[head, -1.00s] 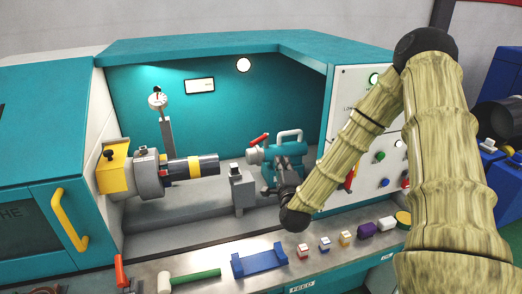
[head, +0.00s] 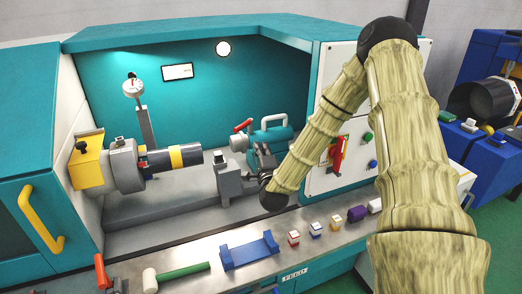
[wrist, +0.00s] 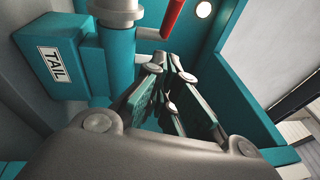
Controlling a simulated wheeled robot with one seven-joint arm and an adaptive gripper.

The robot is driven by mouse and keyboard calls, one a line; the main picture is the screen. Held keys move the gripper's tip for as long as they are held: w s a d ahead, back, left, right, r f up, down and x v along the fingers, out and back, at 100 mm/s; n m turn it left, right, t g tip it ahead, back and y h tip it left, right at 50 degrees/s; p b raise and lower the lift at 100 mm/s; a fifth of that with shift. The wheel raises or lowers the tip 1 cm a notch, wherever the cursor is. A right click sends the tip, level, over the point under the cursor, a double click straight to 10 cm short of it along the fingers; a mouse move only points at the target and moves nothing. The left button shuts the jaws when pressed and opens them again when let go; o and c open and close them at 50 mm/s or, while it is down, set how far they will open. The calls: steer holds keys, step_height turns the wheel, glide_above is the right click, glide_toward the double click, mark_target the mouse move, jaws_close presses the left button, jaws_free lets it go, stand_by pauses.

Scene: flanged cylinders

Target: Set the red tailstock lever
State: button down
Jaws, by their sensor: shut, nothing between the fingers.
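The red tailstock lever (head: 243,125) sits tilted on top of the teal tailstock (head: 272,138) in the head view. In the wrist view the red lever (wrist: 173,17) shows at the top edge, beyond my fingertips and apart from them; its full length is cut off. The tailstock body also shows in the wrist view with a "TAIL" label (wrist: 50,66). My gripper (head: 261,158) is in front of the tailstock, partly hiding it. In the wrist view my gripper (wrist: 168,66) has its fingertips together, with nothing visible held.
A black cylinder with a yellow band (head: 176,157) is in the grey chuck (head: 125,165). A grey rest (head: 229,182) stands left of my gripper. The control panel at right has a separate red handle (head: 337,154). A blue cradle (head: 250,251) and small blocks line the front ledge.

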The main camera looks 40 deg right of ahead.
mark_target(248, 125)
steer(key=shift+w+d+r+p, duration=0.25)
steer(key=shift+w+p, duration=0.45)
steer(key=shift+w, duration=0.75)
steer(key=shift+w+d+r+p, duration=0.1)
steer(key=shift+w+r+p, duration=0.15)
steer(key=shift+w+p, duration=0.8)
steer(key=shift+w+d+r+p, duration=0.2)
steer(key=shift+w+r+p, duration=0.1)
steer(key=shift+w, duration=1.5)
